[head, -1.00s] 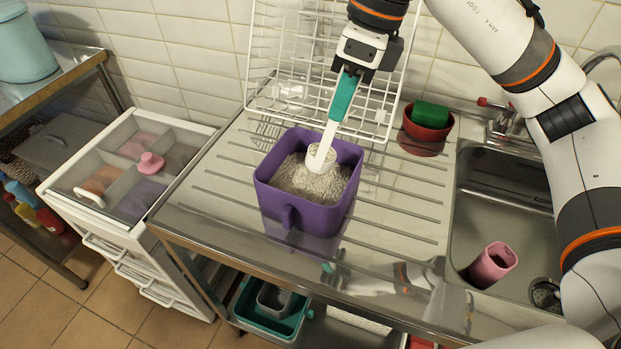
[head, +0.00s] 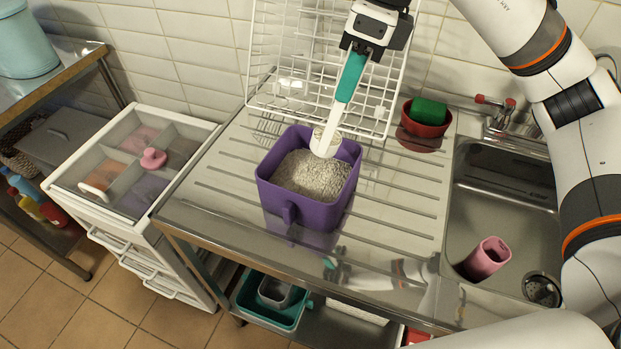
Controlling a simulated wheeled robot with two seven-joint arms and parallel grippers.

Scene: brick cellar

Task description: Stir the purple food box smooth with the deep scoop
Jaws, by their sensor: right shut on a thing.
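The purple food box (head: 297,213) stands upright on the ribbed metal drainboard and holds pale, grainy food with an uneven surface. The deep scoop (head: 349,78) has a teal grip, a white shaft and a white cup. My right gripper (head: 360,48) is above and behind the box, shut on the top of the teal grip. The scoop slants down to the left, with its cup at the box's back right, by the inner wall above the food. I cannot tell whether the cup touches the food. My left gripper is not in view.
A white wire rack (head: 290,75) stands close behind the box. A dark red bowl with a green sponge (head: 429,111) sits to the right, by the sink (head: 500,215) with a pink cup (head: 487,258). A white drawer unit (head: 115,215) stands left.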

